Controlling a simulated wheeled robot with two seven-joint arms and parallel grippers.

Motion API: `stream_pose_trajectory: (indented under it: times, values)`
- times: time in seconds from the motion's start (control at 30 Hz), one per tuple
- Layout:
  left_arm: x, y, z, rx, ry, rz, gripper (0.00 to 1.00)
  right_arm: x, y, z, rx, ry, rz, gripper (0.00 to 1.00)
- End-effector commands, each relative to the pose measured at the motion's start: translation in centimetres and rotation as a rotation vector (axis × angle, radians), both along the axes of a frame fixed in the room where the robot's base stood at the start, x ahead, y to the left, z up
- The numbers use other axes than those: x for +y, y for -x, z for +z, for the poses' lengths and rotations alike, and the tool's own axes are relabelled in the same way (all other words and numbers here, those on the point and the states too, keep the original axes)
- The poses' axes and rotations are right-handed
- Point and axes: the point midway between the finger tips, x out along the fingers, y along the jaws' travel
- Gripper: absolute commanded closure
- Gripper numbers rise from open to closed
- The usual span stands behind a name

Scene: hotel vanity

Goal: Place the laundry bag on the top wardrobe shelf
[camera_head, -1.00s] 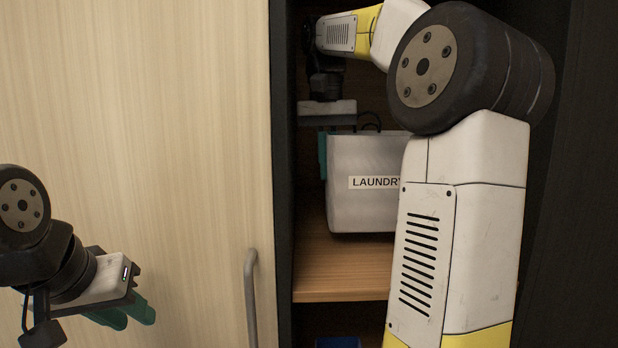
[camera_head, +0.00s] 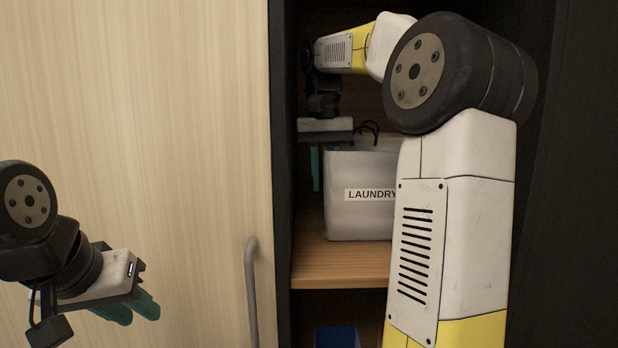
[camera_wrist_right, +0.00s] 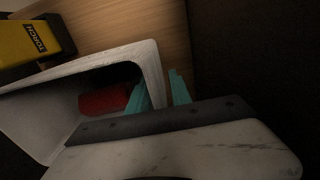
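The laundry bag (camera_head: 355,213) is a pale grey, open-topped bag labelled "LAUNDRY", with dark handles. It stands upright on a wooden wardrobe shelf (camera_head: 340,266); my right arm hides its right part. My right gripper (camera_head: 325,165) is over the bag's left wall. In the right wrist view its teal fingers (camera_wrist_right: 158,95) straddle the wall (camera_wrist_right: 152,62), one inside and one outside. The outer finger is apart from the wall, so the gripper looks open. My left gripper (camera_head: 135,308) hangs before the door at lower left; its fingers look close together, but their gap is unclear.
A pale wooden door (camera_head: 140,120) with a grey handle (camera_head: 251,290) stands left of the opening. A dark side panel (camera_head: 284,180) borders the shelf. A blue object (camera_head: 336,337) is below. A yellow "TORCH" box (camera_wrist_right: 30,45) and a red item (camera_wrist_right: 103,101) show in the wrist view.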

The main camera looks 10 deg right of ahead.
Motion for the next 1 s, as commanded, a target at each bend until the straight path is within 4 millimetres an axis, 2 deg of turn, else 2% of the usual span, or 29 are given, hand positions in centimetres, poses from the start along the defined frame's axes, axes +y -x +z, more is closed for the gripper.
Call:
stream_pose_trajectory:
  times: [0.23,0.5,0.7,1.0]
  values:
    - [0.0,0.0,0.0,0.0,0.0,0.0,0.71,0.0,0.0,0.7,-0.001,0.0,0.0,0.75]
    - [0.0,0.0,0.0,0.0,0.0,0.0,0.71,0.2,-0.1,5.0,-0.003,-0.001,0.001,0.75]
    - [0.0,0.0,0.0,0.0,0.0,0.0,0.71,0.2,-0.1,7.2,-0.001,-0.001,0.001,0.75]
    - [0.0,0.0,0.0,0.0,0.0,0.0,0.71,0.2,0.0,7.8,0.001,0.0,0.0,0.75]
